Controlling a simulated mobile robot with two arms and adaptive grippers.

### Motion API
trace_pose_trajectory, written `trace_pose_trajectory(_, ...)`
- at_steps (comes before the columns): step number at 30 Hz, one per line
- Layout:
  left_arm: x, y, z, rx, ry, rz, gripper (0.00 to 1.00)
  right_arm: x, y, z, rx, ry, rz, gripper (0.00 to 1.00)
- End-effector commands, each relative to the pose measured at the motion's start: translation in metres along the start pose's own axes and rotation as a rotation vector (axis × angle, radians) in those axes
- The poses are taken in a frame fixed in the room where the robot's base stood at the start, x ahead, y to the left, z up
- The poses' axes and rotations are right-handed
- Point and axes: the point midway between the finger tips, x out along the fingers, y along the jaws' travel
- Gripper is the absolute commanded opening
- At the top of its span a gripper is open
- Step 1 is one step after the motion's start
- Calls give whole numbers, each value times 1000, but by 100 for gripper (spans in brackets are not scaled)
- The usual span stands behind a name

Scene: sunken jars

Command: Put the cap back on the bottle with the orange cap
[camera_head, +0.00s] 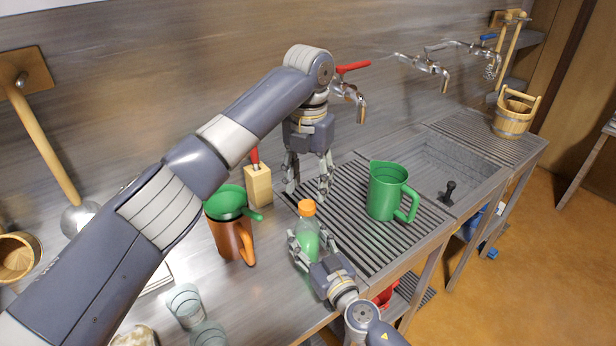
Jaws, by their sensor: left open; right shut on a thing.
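The bottle (307,238) is clear with green contents and stands upright at the left edge of the slatted drainboard. Its orange cap (306,208) sits at the top of the bottle; whether it is screwed tight I cannot tell. My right gripper (308,252) is shut around the bottle's body from the front and hides its lower part. My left gripper (308,190) points down with its fingers spread, empty, just above and behind the orange cap. It appears apart from the cap.
A green pitcher (387,191) stands on the drainboard (350,229) to the right. A brown jug (230,240) with a green funnel (227,202) and a wooden block (258,187) are to the left. Glasses (186,304) stand at the front left. Taps (352,92) project from the wall behind.

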Motion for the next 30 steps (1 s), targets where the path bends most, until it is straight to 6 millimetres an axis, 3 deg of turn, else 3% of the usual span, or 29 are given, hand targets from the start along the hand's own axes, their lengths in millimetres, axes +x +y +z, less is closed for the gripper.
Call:
trace_pose_trajectory(5, -2, 0, 0, -217, -1, 0, 48, 0, -1, 2, 2, -4, -1, 0)
trace_pose_trajectory(30, -15, 0, -1, -1685, -4, 0, 48, 0, 0, 2, 2, -3, -1, 0)
